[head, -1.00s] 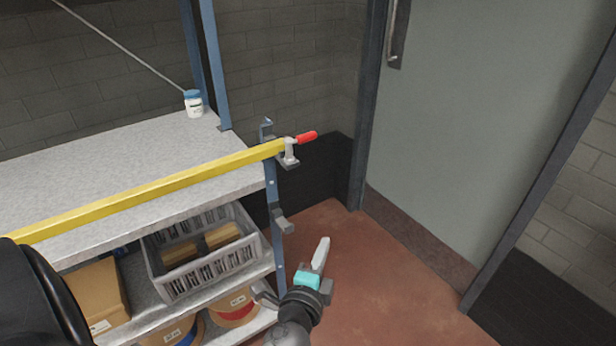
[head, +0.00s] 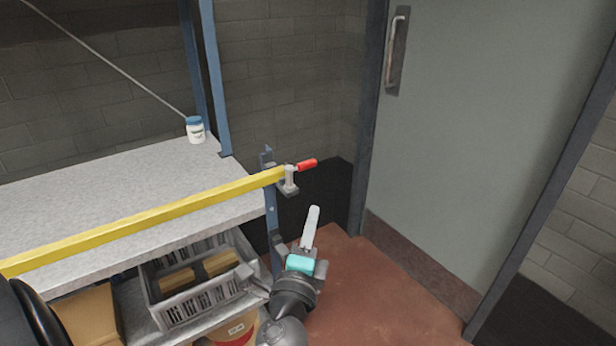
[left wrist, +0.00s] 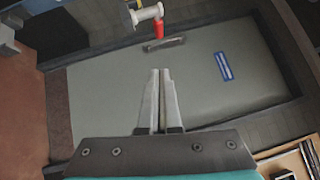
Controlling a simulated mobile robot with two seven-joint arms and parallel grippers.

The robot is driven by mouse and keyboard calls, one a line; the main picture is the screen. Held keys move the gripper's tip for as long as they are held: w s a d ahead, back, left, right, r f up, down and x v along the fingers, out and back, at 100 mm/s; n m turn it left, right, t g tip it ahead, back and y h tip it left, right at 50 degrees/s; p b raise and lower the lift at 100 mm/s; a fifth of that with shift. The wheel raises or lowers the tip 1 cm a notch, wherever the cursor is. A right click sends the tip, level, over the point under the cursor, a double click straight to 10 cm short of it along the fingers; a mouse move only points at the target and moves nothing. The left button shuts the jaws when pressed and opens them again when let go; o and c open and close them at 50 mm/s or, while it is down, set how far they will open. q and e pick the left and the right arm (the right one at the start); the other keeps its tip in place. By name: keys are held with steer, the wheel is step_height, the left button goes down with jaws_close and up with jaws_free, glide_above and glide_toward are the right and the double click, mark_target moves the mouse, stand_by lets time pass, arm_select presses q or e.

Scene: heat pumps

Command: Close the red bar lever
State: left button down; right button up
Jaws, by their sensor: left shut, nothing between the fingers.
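The red lever handle (head: 307,165) sticks out to the right at the end of a yellow bar (head: 150,218), just past a grey bracket (head: 289,180) on the shelf's blue corner post. The bar runs along the shelf's front. In the left wrist view the red handle (left wrist: 158,27) hangs at the top, above my fingertips. My left gripper (head: 313,210) is shut and empty, fingers pointing up, below the red handle and apart from it. It also shows in the left wrist view (left wrist: 160,72). My right gripper is not in view.
A shelf (head: 110,180) carries a white jar (head: 195,130) with a blue lid. A grey crate (head: 205,300) and a cardboard box (head: 88,318) sit on the lower shelf. A grey door (head: 470,130) stands at right. The reddish floor (head: 375,295) before it is clear.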

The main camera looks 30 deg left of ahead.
arm_select(q)
steer(key=p, duration=0.1)
glide_toward(315, 165)
steer(key=w+d, duration=0.1)
steer(key=w, duration=0.2)
steer(key=a, duration=0.1)
steer(key=w+a+p, duration=0.1)
steer(key=shift+w+a+r, duration=0.1)
steer(key=shift+a+r, duration=0.15)
steer(key=shift+a, duration=0.1)
steer(key=shift+w+a, duration=0.2)
steer(key=shift+a, duration=0.25)
